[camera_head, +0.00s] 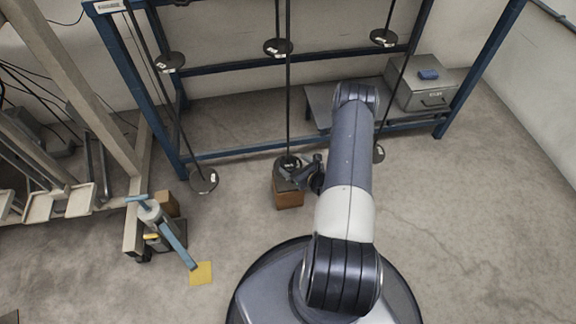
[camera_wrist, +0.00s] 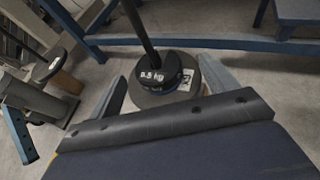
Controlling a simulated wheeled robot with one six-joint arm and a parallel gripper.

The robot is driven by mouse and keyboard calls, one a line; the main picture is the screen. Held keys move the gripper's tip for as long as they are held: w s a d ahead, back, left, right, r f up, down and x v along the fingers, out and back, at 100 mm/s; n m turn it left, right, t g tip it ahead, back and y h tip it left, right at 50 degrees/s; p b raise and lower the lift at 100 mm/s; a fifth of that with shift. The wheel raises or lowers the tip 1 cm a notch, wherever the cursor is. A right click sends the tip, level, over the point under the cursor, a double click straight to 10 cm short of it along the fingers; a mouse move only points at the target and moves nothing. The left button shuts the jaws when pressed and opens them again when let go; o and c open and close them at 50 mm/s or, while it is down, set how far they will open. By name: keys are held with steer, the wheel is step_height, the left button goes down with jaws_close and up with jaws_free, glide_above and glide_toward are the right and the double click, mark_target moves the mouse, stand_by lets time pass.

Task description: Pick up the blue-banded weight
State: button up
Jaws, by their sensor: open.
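A dark round weight labelled "0.5 kg" (camera_wrist: 166,77) sits at the foot of a dark rod in the wrist view. A wider grey disc (camera_wrist: 150,99) with a bit of blue at its edge shows just under it; this looks like the blue-banded weight, partly hidden by my gripper body. In the head view the dark weight (camera_head: 288,162) is at the rod's end, above a brown block (camera_head: 289,198). My gripper (camera_wrist: 165,88) is open, one finger on each side of the stack. In the head view my gripper (camera_head: 305,178) is beside the stack, partly hidden by my arm.
A blue frame (camera_head: 250,148) stands behind, with several rods bearing dark discs, one low at the left (camera_head: 203,180). A grey metal box (camera_head: 421,85) with a blue item on top is at the right. Floor at the right is clear.

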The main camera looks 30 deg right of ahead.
mark_target(289, 163)
steer(key=b+x, duration=0.1)
steer(key=x, duration=0.3)
steer(key=shift+a+f, duration=0.2)
steer(key=shift+f, duration=0.05)
steer(key=shift+c, duration=0.2)
steer(key=c, duration=1.2)
steer(key=shift+o, duration=0.2)
steer(key=shift+r, duration=0.1)
